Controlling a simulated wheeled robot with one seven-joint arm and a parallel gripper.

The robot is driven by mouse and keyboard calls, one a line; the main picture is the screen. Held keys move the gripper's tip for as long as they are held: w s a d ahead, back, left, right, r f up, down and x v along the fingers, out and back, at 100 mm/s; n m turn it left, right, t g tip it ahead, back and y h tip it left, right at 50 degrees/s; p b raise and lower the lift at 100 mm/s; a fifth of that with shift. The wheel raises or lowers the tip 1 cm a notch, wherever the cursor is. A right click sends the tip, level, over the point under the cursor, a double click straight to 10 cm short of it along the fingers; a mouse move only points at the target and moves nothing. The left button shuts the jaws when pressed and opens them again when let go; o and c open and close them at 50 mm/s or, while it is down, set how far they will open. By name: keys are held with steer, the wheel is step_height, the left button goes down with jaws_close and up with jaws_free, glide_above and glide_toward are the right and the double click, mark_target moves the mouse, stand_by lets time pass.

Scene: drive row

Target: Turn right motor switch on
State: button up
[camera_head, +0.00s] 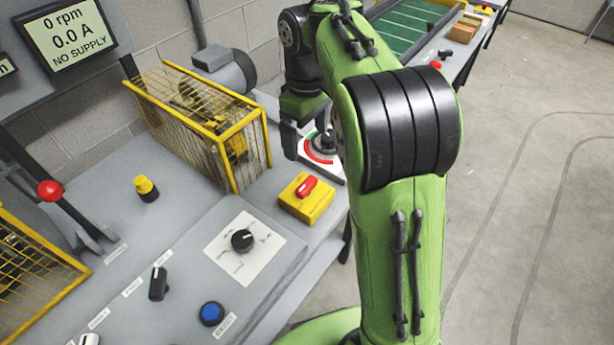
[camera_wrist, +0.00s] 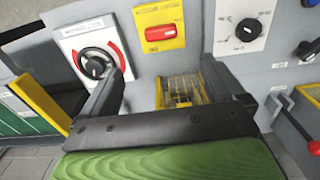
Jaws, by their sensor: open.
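A red rotary handle (camera_head: 306,187) sits on a yellow box (camera_head: 312,207) at the right edge of the console; I cannot read a label naming it as the right motor switch. In the wrist view the red handle (camera_wrist: 160,33) lies horizontally across its yellow plate (camera_wrist: 158,13), ahead of my gripper. My gripper (camera_wrist: 163,72) is open and empty, its fingers to either side of the gap below the yellow plate. In the head view my gripper (camera_head: 290,138) is partly hidden by my arm, above and left of the red handle.
A black knob on a red-and-white dial (camera_head: 322,143) lies beside the gripper. A yellow cage (camera_head: 205,125) stands behind the yellow box. A black selector (camera_head: 242,240), blue button (camera_head: 211,313) and yellow knob (camera_head: 146,189) sit on the console. Open floor (camera_head: 530,200) lies right.

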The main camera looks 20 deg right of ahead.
mark_target(307, 184)
step_height(307, 184, down, 15)
steer(key=b, duration=0.6)
steer(key=shift+s+b, duration=0.1)
steer(key=shift+b, duration=0.25)
steer(key=shift+r, duration=0.1)
steer(key=c, duration=1)
